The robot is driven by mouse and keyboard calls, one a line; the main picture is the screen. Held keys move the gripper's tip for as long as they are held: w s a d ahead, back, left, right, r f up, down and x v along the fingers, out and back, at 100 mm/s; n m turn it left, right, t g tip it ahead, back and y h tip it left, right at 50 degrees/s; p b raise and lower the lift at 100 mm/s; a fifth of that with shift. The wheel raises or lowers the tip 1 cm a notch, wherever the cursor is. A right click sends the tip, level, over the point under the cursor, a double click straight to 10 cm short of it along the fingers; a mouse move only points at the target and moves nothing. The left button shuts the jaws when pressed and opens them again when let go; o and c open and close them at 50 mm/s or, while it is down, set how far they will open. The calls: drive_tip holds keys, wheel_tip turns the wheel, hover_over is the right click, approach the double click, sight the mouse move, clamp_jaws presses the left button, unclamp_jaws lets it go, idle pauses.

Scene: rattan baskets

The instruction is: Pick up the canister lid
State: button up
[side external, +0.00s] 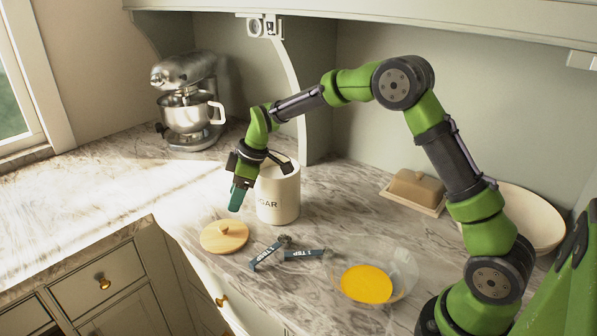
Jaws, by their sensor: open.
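The canister lid (224,237) is a round, light wooden disc with a small knob on top. It lies flat on the marble counter, near the front edge. The white canister (278,196), with lettering partly hidden, stands upright behind it to the right. My gripper (237,197) points down in front of the canister's left side, above the lid and apart from it. It is open and nothing shows between its fingers. My gripper and wrist hide part of the canister's rim.
A clear bowl with yellow contents (367,284) stands farther right. A butter dish (413,192) and a white bowl (520,217) are behind. A stand mixer (188,105) is at the back left. The counter left of the lid is clear.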

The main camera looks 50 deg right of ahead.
sight(223, 226)
drive_tip(key=x, duration=0.3)
drive_tip(key=shift+a+f, duration=0.1)
drive_tip(key=shift+f, duration=0.2)
drive_tip(key=shift+a+x, duration=0.15)
drive_tip(key=shift+x, duration=1.25)
drive_tip(key=shift+a+x, duration=0.2)
drive_tip(key=shift+x, duration=1.15)
drive_tip(key=shift+s, duration=0.1)
drive_tip(key=shift+r, duration=0.1)
clamp_jaws()
